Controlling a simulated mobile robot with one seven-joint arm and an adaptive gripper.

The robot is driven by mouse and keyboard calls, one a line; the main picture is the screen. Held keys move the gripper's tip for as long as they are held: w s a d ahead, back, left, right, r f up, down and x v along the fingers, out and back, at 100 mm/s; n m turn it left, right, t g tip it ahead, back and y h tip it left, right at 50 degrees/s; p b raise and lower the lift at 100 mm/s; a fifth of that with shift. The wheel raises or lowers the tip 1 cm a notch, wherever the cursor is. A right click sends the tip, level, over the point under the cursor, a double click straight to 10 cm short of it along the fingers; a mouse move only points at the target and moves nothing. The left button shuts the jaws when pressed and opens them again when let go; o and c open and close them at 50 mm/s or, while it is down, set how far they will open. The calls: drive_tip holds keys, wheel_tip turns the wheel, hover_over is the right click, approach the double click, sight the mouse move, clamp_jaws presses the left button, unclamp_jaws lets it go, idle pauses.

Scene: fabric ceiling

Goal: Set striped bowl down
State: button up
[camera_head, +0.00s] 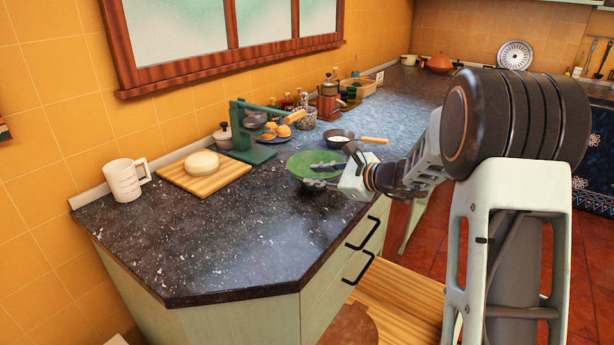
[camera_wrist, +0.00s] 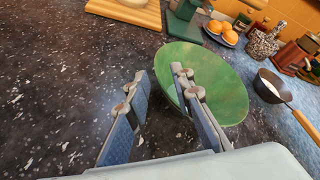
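The bowl (camera_head: 308,160) is green, and I cannot make out stripes on it. It is at the counter's front edge, beside the small pan, and seems to rest on the dark speckled counter (camera_head: 215,235). My gripper (camera_head: 314,175) is at its near side. In the wrist view, my gripper (camera_wrist: 158,76) has its fingers spread, with the rim of the bowl (camera_wrist: 222,88) between them. The right finger is over the inside of the bowl, the left one outside. Neither finger clearly presses the wall. The bowl's underside is hidden.
A small pan (camera_head: 337,136) with a wooden handle lies behind the bowl. A green press (camera_head: 245,145), a plate of orange fruit (camera_head: 270,134), a cutting board (camera_head: 222,176) with a round cheese and a white mug (camera_head: 124,183) stand left. The front-left counter is clear.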

drive_tip(key=v, duration=0.7)
drive_tip(key=shift+s+d, duration=0.15)
